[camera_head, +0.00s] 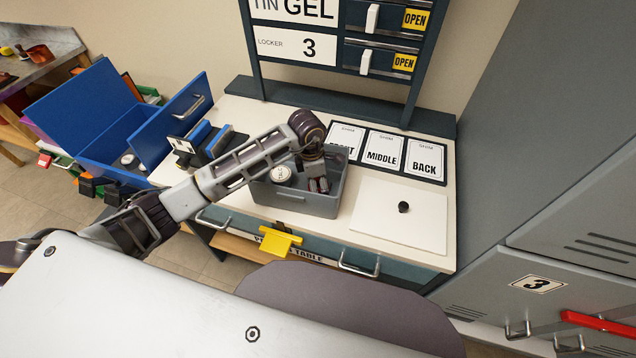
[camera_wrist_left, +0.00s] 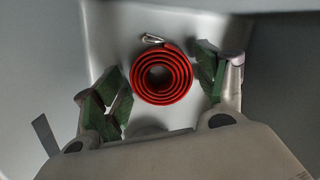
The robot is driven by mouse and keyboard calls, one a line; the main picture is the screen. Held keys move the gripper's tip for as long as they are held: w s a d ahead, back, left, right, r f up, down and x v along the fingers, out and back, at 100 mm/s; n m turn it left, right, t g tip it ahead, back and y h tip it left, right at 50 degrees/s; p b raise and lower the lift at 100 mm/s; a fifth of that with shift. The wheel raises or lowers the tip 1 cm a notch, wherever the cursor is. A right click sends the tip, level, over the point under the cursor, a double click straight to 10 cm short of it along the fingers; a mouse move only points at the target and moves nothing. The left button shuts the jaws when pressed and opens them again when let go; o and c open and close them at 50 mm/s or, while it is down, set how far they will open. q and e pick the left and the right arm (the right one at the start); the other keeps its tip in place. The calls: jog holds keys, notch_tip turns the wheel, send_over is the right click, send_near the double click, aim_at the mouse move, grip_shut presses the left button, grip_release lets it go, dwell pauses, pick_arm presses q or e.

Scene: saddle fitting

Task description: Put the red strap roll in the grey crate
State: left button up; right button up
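The grey crate (camera_head: 293,199) stands on the white table top in the head view. My left gripper (camera_head: 318,184) points down inside the crate's right half. In the left wrist view the red strap roll (camera_wrist_left: 161,78) lies coiled on a grey surface, with a metal clip at its upper edge. The green-padded fingers of my left gripper stand apart on either side of it, with gaps showing. In the head view the gripper and wrist largely hide the roll. My right gripper is in neither view.
A round white-topped tin (camera_head: 281,174) sits in the crate's left half. Cards marked MIDDLE (camera_head: 382,150) and BACK (camera_head: 424,158) lie behind. A white board (camera_head: 398,222) with a black knob lies right. Blue bins (camera_head: 100,125) stand left, grey lockers (camera_head: 540,290) right.

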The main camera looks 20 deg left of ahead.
pick_arm(q)
jog(key=shift+o, duration=0.2)
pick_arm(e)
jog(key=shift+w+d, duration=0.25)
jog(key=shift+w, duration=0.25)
pick_arm(q)
jog(key=shift+r, duration=0.2)
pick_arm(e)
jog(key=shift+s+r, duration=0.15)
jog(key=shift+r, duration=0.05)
pick_arm(q)
jog(key=shift+r, duration=0.3)
jog(key=r, duration=0.5)
jog(key=shift+s+a+r, duration=0.1)
jog(key=shift+a+r, duration=0.25)
jog(key=r, duration=0.5)
jog(key=shift+s+a+r, duration=0.2)
jog(key=shift+a+r, duration=0.05)
jog(key=shift+a, duration=0.05)
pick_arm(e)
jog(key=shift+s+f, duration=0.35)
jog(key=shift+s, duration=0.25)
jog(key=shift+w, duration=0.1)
